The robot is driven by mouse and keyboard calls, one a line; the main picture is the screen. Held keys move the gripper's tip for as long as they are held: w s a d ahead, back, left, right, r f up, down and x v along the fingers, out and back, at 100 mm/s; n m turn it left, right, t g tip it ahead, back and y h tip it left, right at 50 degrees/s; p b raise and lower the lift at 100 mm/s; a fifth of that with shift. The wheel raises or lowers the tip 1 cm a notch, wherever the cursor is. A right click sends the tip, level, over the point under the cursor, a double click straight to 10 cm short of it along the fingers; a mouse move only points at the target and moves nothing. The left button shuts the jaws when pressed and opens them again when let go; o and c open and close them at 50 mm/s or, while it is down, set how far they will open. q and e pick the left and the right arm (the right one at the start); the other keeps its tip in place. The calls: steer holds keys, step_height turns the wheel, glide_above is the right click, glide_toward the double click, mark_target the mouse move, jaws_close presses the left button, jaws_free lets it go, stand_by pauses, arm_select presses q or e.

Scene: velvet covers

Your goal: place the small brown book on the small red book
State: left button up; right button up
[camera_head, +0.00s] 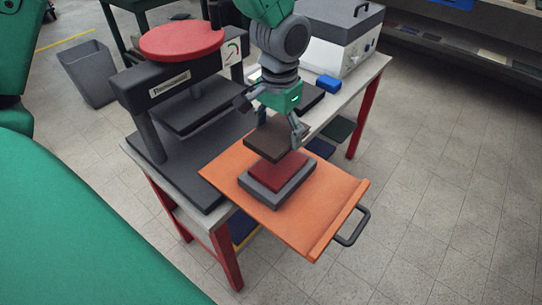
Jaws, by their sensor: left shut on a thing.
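The small brown book (269,139) is held in my left gripper (273,122), which comes down from the top of the view. The gripper is shut on it, with one finger showing at its right side. The small red book (279,170) lies on a dark grey block or book on the orange tray (231,171). The brown book is just above and behind the red book and overlaps its far edge in the picture. I cannot tell whether they touch. My right gripper is not in view.
A press with a red round top (181,40) stands left of the tray. A white and grey box (341,45) and a small blue block (328,84) sit farther back on the table. The tray's dark handle (352,226) sticks out at the front right.

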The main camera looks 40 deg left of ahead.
mark_target(279, 163)
arm_select(q)
step_height(279, 163, down, 4)
steer(key=shift+w+r, duration=0.1)
steer(key=shift+d+f+b, duration=0.3)
steer(key=shift+d+f, duration=0.1)
steer(key=shift+f, duration=0.05)
steer(key=shift+d+f, duration=0.1)
steer(key=shift+f, duration=0.25)
step_height(279, 163, down, 2)
steer(key=shift+f+b, duration=0.2)
steer(key=shift+b, duration=0.15)
steer(key=shift+a+f, duration=0.2)
steer(key=shift+f, duration=0.05)
steer(key=shift+a, duration=0.1)
steer(key=o, duration=1.2)
steer(key=shift+a, duration=0.15)
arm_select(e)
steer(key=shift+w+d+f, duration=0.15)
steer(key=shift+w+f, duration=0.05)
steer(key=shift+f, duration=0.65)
